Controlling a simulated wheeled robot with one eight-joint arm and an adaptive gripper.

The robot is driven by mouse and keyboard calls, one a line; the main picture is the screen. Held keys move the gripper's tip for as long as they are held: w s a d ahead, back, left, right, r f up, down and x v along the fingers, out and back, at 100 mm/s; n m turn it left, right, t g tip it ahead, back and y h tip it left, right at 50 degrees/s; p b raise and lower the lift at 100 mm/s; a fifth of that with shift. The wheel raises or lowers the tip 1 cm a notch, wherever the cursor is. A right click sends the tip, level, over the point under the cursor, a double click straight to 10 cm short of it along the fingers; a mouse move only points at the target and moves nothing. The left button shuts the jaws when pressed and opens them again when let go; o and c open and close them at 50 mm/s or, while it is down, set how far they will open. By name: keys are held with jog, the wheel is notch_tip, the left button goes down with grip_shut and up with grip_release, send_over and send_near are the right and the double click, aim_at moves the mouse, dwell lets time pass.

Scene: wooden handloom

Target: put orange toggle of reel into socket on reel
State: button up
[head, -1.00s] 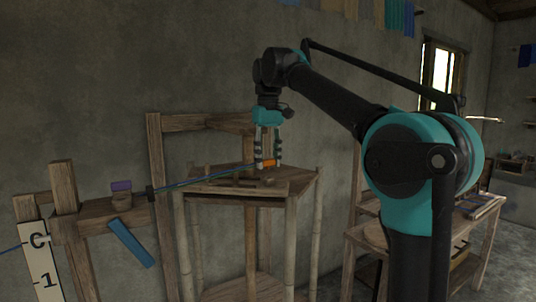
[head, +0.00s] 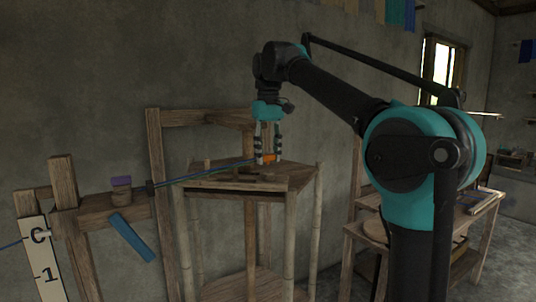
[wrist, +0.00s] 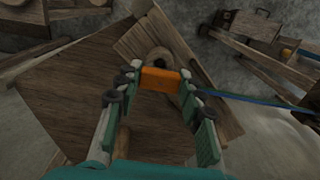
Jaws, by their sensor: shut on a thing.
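The orange toggle (head: 269,158) is held between the fingertips of my gripper (head: 268,160), low over the wooden stand. In the wrist view the orange toggle (wrist: 160,79) lies crosswise between both fingers of my gripper (wrist: 155,88). A blue-green cord (head: 205,173) runs from the toggle to the left, toward the loom frame. Just beyond the toggle in the wrist view is a round wooden piece (wrist: 160,57) on a plank, partly hidden by the toggle. I cannot tell whether it is the reel's socket, or whether the toggle touches it.
The wooden stand (head: 305,178) has a flat top and tall legs. A wooden table (head: 365,232) stands at the right, behind my arm.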

aim_at(268, 160)
jog(key=shift+f, duration=0.2)
jog(key=shift+f, duration=0.7)
jog(key=shift+f, duration=0.15)
jog(key=shift+f, duration=0.5)
dwell(0.5)
jog(key=o, duration=0.9)
jog(key=shift+o, duration=0.5)
jog(key=o, duration=0.3)
jog(key=shift+o, duration=0.2)
